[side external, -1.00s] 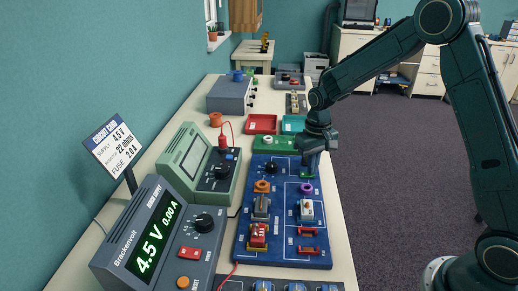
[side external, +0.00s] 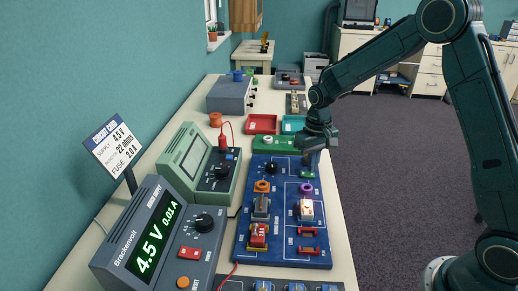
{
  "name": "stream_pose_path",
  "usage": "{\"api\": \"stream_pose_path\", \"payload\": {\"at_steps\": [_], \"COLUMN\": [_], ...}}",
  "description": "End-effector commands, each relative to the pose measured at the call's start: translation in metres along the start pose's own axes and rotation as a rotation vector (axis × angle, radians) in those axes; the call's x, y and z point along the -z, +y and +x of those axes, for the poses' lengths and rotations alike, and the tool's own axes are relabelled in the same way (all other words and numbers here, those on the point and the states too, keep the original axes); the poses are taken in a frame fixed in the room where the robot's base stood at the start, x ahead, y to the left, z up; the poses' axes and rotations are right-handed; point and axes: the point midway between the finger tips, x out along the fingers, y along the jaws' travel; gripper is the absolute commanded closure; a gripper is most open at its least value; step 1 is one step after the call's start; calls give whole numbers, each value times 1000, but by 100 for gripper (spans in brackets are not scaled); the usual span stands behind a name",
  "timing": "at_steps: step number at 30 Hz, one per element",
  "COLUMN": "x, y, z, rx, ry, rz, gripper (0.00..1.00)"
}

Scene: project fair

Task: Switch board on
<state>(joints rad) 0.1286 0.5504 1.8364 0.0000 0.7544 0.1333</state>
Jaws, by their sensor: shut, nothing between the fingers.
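The blue circuit board (side external: 281,224) lies on the bench with several parts on it. My gripper (side external: 311,166) is shut and empty, pointing down at the board's far right corner. Its tips are at or just above a small green part (side external: 307,175) there; I cannot tell whether they touch, and they partly hide that area. A small lamp block (side external: 306,209) on the board's right half glows. The power supply (side external: 150,240) at the front left reads 4.5 V and 0.01 A.
A green meter (side external: 200,165) with a red plug stands left of the board. A card on a stand (side external: 114,148) is behind the supply. Red and teal trays (side external: 262,124) lie beyond the board.

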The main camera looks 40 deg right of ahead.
Motion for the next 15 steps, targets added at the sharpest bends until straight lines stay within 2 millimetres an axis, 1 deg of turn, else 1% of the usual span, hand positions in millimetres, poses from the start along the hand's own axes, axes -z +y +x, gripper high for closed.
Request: {"api": "stream_pose_path", "payload": {"at_steps": [15], "x": [0], "y": [0], "z": [-30], "rx": [0], "ry": [0], "rz": [0], "gripper": [100]}}
